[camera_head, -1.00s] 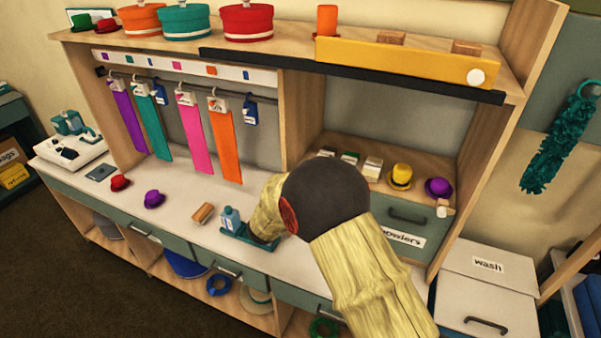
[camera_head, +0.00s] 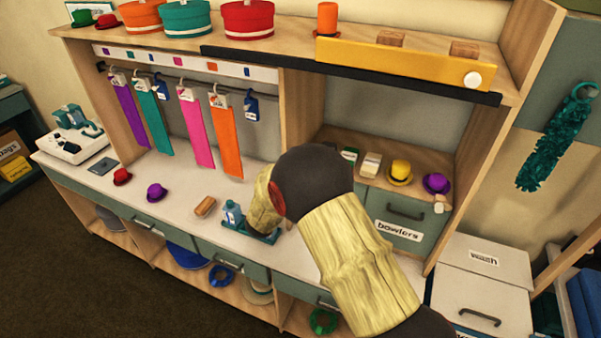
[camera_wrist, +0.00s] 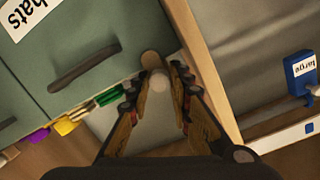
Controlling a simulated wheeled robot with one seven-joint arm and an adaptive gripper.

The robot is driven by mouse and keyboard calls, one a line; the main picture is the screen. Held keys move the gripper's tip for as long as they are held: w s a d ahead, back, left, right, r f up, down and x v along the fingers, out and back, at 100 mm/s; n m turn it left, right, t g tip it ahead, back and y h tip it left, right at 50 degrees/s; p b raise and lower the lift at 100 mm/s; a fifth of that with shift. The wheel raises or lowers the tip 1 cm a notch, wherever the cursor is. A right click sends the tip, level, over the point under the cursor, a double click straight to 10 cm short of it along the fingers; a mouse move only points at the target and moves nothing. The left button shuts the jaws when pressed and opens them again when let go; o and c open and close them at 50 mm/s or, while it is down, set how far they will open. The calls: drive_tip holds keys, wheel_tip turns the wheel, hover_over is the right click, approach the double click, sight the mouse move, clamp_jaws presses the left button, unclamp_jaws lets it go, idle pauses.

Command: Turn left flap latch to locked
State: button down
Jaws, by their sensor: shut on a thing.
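The left flap (camera_wrist: 80,70) is a teal front with a dark bar handle and a label whose readable part says "hats". It shows upside down in the wrist view. Its latch (camera_wrist: 153,62) is a small wooden piece with a paler round part, at the flap's edge beside the wooden post (camera_wrist: 200,50). My gripper (camera_wrist: 158,85) has its two fingers on either side of the latch and is shut on it. The finger contact is partly hard to see. In the head view my arm hides the gripper, the latch and most of this flap.
The "bowlers" flap (camera_head: 399,230) is to the right, with its own small knob (camera_head: 439,207). Yellow (camera_head: 400,172) and purple (camera_head: 437,184) hats sit on the shelf above. A teal tray (camera_head: 262,238) stands on the counter beside my arm. Hanging ribbons (camera_head: 226,140) are to the left.

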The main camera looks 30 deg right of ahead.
drive_tip(key=shift+f, duration=0.15)
drive_tip(key=c, duration=1.6)
unclamp_jaws()
drive_tip(key=shift+a, duration=0.1)
drive_tip(key=v, duration=1.2)
